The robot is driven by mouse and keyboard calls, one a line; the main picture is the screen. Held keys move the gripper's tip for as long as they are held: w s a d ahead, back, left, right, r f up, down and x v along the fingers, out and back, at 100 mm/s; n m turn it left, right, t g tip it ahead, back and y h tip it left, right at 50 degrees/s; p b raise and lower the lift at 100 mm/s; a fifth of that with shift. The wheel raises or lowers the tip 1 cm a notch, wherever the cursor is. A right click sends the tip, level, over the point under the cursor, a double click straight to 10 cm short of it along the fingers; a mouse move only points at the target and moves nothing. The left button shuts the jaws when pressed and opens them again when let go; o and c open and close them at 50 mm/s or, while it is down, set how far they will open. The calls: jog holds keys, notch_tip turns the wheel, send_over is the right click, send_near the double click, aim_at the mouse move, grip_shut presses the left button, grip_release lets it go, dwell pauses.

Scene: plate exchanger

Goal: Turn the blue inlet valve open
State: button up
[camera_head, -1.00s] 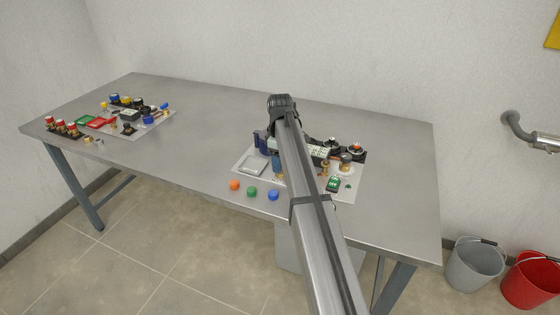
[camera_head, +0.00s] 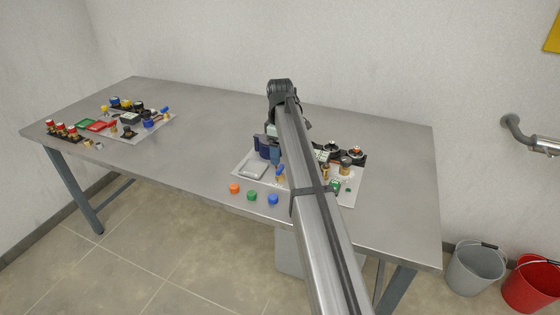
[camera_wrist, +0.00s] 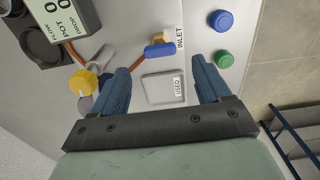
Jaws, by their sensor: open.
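The blue inlet valve (camera_wrist: 159,51) has a blue lever on a brass body, beside the printed word INLET in the wrist view. Its lever lies nearly level across the picture there. In the head view, the valve (camera_head: 280,172) shows just left of my arm. My gripper (camera_wrist: 160,68) is open and empty, with two blue fingers wide apart. In the wrist view the valve appears just beyond the fingertips, between their lines, with no contact visible. In the head view my gripper (camera_head: 268,150) is partly hidden by my arm and hangs behind the valve.
A pale tray marked USED (camera_wrist: 164,88) appears between the fingers. A yellow knob (camera_wrist: 83,82) is near the left finger. A blue cap (camera_wrist: 223,20) and a green cap (camera_wrist: 224,59) lie to the right. A display box (camera_wrist: 62,18) is upper left.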

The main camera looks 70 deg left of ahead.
aim_at(280, 167)
notch_tip(280, 167, up, 8)
dwell(0.4)
dwell(0.4)
